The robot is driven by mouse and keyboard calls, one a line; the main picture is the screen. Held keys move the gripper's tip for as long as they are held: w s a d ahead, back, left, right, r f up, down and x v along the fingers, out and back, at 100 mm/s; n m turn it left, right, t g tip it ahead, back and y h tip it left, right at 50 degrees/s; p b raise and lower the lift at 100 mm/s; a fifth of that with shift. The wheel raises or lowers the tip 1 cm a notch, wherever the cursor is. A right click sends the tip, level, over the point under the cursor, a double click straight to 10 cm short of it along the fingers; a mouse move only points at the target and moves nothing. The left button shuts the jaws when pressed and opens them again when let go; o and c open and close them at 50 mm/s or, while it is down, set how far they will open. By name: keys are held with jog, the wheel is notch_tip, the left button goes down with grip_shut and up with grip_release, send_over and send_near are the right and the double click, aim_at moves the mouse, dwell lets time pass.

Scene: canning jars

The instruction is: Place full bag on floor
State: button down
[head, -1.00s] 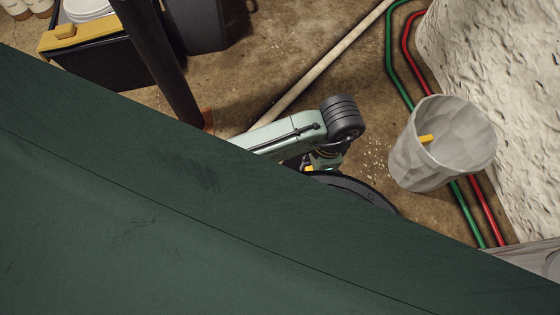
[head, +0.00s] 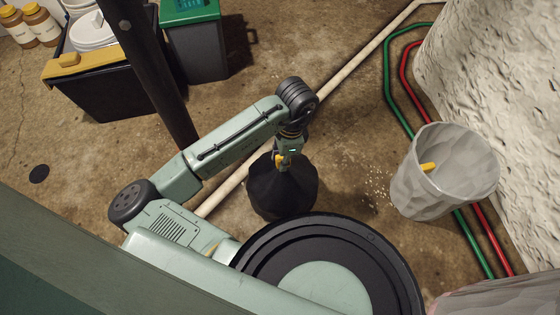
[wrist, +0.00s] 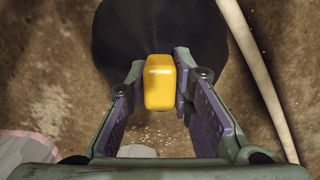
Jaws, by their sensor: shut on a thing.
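A full black bag (head: 283,190) hangs below my gripper (head: 285,158) in the head view, with its neck gathered at the top. It is at or close to the brown floor; I cannot tell whether it touches. A yellow block (wrist: 160,82) tops the bag's neck and sits between the two fingers of my gripper (wrist: 163,90) in the wrist view. My gripper is shut on it. The dark body of the bag (wrist: 125,35) fills the space beyond the fingers in the wrist view, and its underside is hidden.
A grey bin (head: 440,180) with a yellow piece inside stands to the right. A pale pipe (head: 345,85) runs behind the bag. Green and red pipes (head: 400,62) follow the rough white wall. A black crate (head: 100,88) and a green-lidded bin (head: 195,50) stand at upper left.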

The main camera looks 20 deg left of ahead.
jog(key=shift+w+a+f, duration=0.1)
jog(key=shift+w+a, duration=0.35)
jog(key=shift+a, duration=0.1)
jog(key=shift+f+b, duration=0.7)
jog(key=shift+f, duration=0.95)
jog(key=shift+f, duration=0.15)
jog(key=c, duration=1.4)
grip_release()
